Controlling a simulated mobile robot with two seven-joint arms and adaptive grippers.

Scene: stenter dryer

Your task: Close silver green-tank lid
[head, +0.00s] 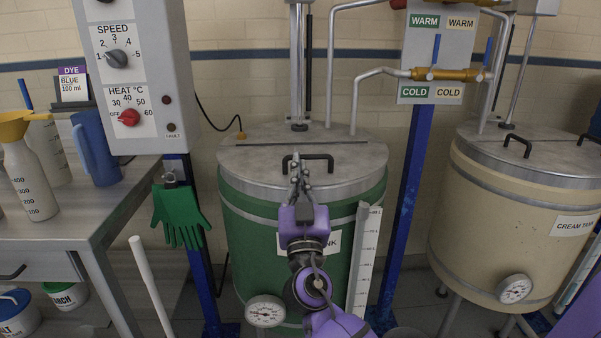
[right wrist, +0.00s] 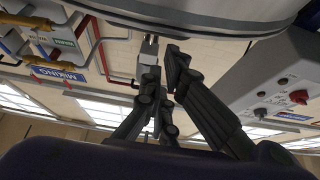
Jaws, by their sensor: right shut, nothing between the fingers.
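The green tank (head: 244,232) stands in the middle of the head view. Its silver lid (head: 255,163) lies flat on top, with a dark seam across it and a black bar handle (head: 322,157) at the front. My right gripper (head: 297,163) is shut and empty at the tank's front edge. Its fingertips overlap the handle in the picture; I cannot tell whether they touch it. In the right wrist view the fingers (right wrist: 162,68) are just below a silver rim (right wrist: 205,14). My left gripper is not in view.
The cream tank (head: 476,225) stands at the right. Blue posts (head: 405,190) and pipes flank the green tank. A control box (head: 130,75) overhangs at the left above green gloves (head: 178,212). A bench (head: 75,215) with a jug (head: 96,150) is further left.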

